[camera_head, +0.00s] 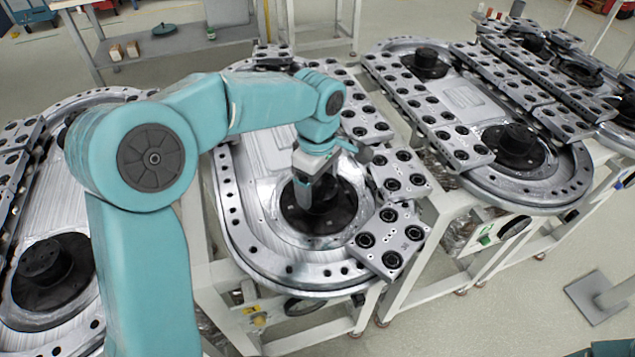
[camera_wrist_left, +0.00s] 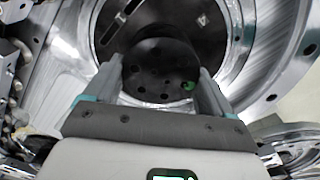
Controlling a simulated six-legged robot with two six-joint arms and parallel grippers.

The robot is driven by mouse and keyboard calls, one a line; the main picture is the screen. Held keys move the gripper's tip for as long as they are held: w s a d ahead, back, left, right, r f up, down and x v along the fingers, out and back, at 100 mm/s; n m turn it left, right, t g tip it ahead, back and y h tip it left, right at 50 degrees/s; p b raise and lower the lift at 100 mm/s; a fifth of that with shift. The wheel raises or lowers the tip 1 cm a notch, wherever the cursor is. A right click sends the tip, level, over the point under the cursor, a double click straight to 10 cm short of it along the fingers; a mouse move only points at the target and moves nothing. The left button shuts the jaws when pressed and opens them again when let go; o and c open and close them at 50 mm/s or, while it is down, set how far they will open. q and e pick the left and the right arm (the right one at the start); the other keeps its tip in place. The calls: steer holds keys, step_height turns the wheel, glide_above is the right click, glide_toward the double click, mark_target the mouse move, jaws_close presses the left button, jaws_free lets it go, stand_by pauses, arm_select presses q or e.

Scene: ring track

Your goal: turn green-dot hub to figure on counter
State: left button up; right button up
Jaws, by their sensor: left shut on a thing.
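The black hub (camera_head: 318,195) sits in the round recess at the near end of the middle ring track (camera_head: 245,240). My left arm comes down on it from above, and my left gripper (camera_head: 312,180) is shut on the hub. In the left wrist view the hub (camera_wrist_left: 155,68) lies between the two fingers of the gripper (camera_wrist_left: 155,85), one on each side. The green dot (camera_wrist_left: 187,86) shows on the hub's face, close to the right finger. A small lit display (camera_wrist_left: 170,175) is cut off at the bottom of that view; no figure can be read. My right gripper is not in view.
Grey carriage plates with black rollers (camera_head: 390,238) lie along the right side of the middle track. Another ring track (camera_head: 560,175) with a black hub (camera_head: 513,145) stands to the right, and one more at the left. A bench (camera_head: 180,45) stands behind.

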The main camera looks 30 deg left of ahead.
mark_target(319, 186)
arm_select(q)
steer(key=n, duration=0.4)
steer(key=n+b, duration=0.1)
steer(key=n, duration=0.1)
steer(key=shift+s+d+f, duration=0.2)
steer(key=shift+s, duration=0.05)
steer(key=n+b, duration=0.1)
steer(key=n, duration=0.5)
steer(key=shift+n, duration=0.3)
steer(key=o, duration=0.9)
steer(key=shift+w, duration=0.1)
steer(key=shift+r, duration=0.15)
steer(key=shift+r+p, duration=1.65)
steer(key=shift+r, duration=6.45)
